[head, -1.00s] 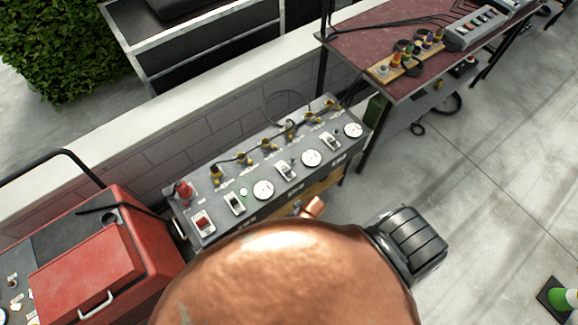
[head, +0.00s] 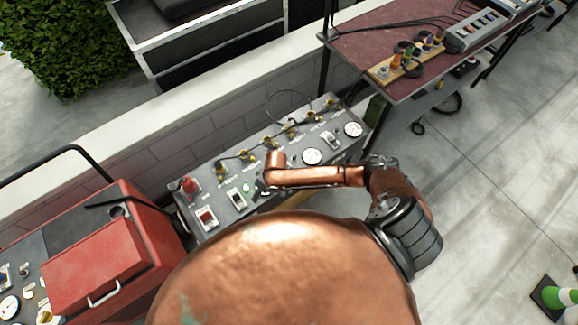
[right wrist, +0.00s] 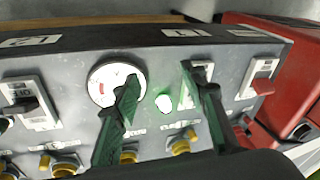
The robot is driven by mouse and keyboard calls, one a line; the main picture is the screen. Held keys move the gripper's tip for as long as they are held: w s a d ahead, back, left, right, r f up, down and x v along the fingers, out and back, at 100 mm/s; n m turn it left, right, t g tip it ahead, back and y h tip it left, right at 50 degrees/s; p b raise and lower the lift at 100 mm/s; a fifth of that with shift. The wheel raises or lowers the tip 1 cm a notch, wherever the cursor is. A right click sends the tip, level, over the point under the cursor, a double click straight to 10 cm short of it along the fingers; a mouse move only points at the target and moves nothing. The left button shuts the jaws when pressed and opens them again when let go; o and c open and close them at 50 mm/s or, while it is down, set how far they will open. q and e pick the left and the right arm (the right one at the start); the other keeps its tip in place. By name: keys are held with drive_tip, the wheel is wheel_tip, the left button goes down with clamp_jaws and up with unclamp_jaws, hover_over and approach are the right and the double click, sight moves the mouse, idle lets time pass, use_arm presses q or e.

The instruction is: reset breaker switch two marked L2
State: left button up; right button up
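The L2 breaker switch (right wrist: 28,102) is a white plate with a dark toggle, at the left of the right wrist view, below its upside-down L2 label (right wrist: 28,41). One finger overlaps the round dial (right wrist: 103,84) and the other overlaps the L1 switch (right wrist: 187,95). The L2 switch lies left of both fingers, apart from them. In the head view the right gripper (head: 262,187) is a small dark shape over the panel. My left gripper is not in view.
The grey panel (head: 221,231) also carries a red switch (head: 206,217), a green lamp (right wrist: 163,102), a red knob (head: 189,186) and yellow cable connectors. A red case (head: 95,265) stands close at its left end. A maroon table (head: 385,35) stands at the upper right.

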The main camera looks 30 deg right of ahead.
drive_tip(key=w+d+r+m+h, duration=0.1)
drive_tip(key=d+r, duration=0.1)
drive_tip(key=d, duration=0.4)
drive_tip(key=w+d+r+m+h, duration=0.1)
drive_tip(key=w+d+r, duration=0.1)
drive_tip(key=d, duration=0.3)
drive_tip(key=w+d+r+m+g+h+p, duration=0.1)
drive_tip(key=w+d, duration=0.1)
drive_tip(key=d, duration=0.4)
drive_tip(key=shift+w+d+r, duration=0.25)
drive_tip(key=shift+d+r, duration=0.1)
drive_tip(key=shift+r, duration=0.05)
wheel_tip(320, 180, down, 8)
drive_tip(key=shift+r, duration=0.15)
drive_tip(key=shift+c, duration=0.7)
